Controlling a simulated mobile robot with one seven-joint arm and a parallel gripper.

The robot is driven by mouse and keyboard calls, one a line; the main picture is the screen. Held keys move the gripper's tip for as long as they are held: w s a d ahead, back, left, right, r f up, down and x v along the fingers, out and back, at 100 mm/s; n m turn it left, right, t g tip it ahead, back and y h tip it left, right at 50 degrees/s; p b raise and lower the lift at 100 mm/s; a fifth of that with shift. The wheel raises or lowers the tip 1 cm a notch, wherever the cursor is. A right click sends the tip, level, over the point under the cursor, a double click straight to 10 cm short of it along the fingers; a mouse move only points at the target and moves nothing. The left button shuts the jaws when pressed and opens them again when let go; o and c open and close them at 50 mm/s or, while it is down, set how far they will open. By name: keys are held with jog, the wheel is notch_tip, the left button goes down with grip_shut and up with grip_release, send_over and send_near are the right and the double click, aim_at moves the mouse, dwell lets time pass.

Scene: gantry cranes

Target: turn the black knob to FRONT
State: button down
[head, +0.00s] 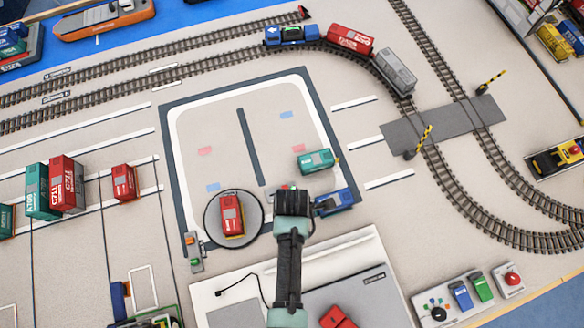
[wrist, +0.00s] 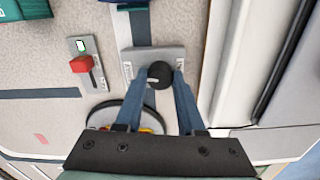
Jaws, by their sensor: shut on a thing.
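The black knob (wrist: 160,69) sits on a small grey plate (wrist: 140,58) in the wrist view. A pale mark shows on the knob's lower side. The plate has small labels at its left and right ends, too small to read. My gripper (wrist: 163,80) has its two blue-grey fingers on either side of the knob, shut on it. In the head view my gripper (head: 293,200) is right of the round turntable, and it hides this knob and plate.
The turntable (head: 255,235) carries a red container truck (head: 232,215). A blue truck (head: 334,202) and a teal container (head: 316,160) stand close to my gripper. A control box (head: 425,297) lies lower right.

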jog(key=m+p, duration=0.1)
jog(key=m, duration=0.3)
jog(key=shift+r+p, duration=0.1)
jog(key=shift+p, duration=0.25)
jog(key=m+p, duration=0.1)
jog(key=m, duration=0.4)
jog(key=m+p, duration=0.1)
jog(key=m, duration=0.2)
jog(key=shift+m, duration=0.3)
jog(key=m, duration=0.4)
jog(key=shift+m+p, duration=0.3)
jog(key=shift+p, duration=0.05)
jog(key=m, duration=0.4)
jog(key=shift+m, duration=0.3)
jog(key=m, duration=0.4)
jog(key=shift+p, duration=0.4)
jog(key=m, duration=0.4)
jog(key=shift+m, duration=2.3)
